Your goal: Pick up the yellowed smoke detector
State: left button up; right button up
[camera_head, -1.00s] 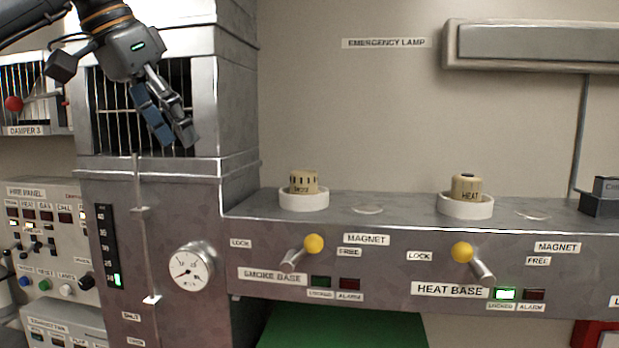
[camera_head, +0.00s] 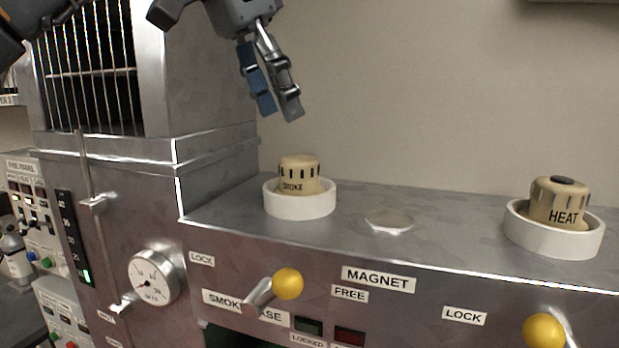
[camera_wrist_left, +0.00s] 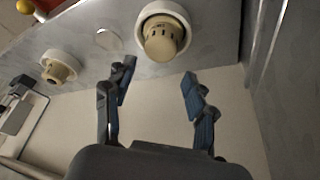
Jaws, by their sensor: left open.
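The yellowed smoke detector (camera_head: 299,175), marked SMOKE, sits upright in a white round base (camera_head: 300,204) on the metal shelf. It also shows in the left wrist view (camera_wrist_left: 162,42), ahead of the fingertips and roughly between their lines. My left gripper (camera_head: 279,112) is open and empty, above and slightly left of the detector, with a clear gap. Its two fingers show apart in the left wrist view (camera_wrist_left: 158,75). My right gripper is not in view.
A similar detector marked HEAT (camera_head: 558,202) sits in its own white base to the right. A flat round disc (camera_head: 389,221) lies between them. A yellow-knobbed lever (camera_head: 288,284) is on the front panel. A metal cabinet (camera_head: 110,150) stands at left.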

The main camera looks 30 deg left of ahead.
aim_at(298, 158)
pick_arm(q)
jog(key=f, duration=0.4)
jog(key=shift+d, duration=0.25)
jog(key=shift+w+d+f+p, duration=0.15)
jog(key=shift+w+f+p, duration=0.05)
jog(key=shift+w+f, duration=0.35)
jog(key=shift+w+d+f+p, duration=0.15)
jog(key=shift+w+f, duration=0.25)
jog(key=shift+w, duration=0.25)
jog(key=p+x, duration=0.1)
jog(key=x, duration=0.2)
jog(key=shift+s+f, duration=0.1)
jog(key=shift+f, duration=0.35)
jog(key=shift+c, duration=0.4)
jog(key=shift+d, duration=0.1)
jog(key=c, duration=0.7)
jog(key=shift+c, duration=0.3)
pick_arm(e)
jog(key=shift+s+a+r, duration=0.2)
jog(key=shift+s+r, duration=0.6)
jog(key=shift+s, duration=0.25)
